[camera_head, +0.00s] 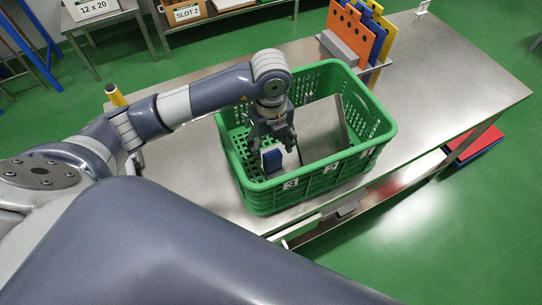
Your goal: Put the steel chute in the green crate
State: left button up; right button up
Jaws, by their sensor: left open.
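The green crate (312,186) stands on the steel table, with slotted walls and number labels on its front side. The steel chute (319,130), a grey metal piece with a raised edge, lies inside the crate, towards its right half. My left gripper (274,145) points down into the left half of the crate, open, to the left of the chute and apart from it. My left gripper and arm hide part of the crate's far left wall. My right gripper is not in view.
A small blue and white object (272,160) is in the crate, just below my left gripper. A rack with orange, blue and yellow boards (352,32) stands behind the crate. The table's right part (460,85) is clear. Red and blue items (474,146) lie below its right edge.

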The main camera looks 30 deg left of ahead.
pick_arm(q)
notch_tip(320, 180, up, 6)
jog(key=shift+f+b, duration=0.1)
jog(key=shift+b, duration=0.25)
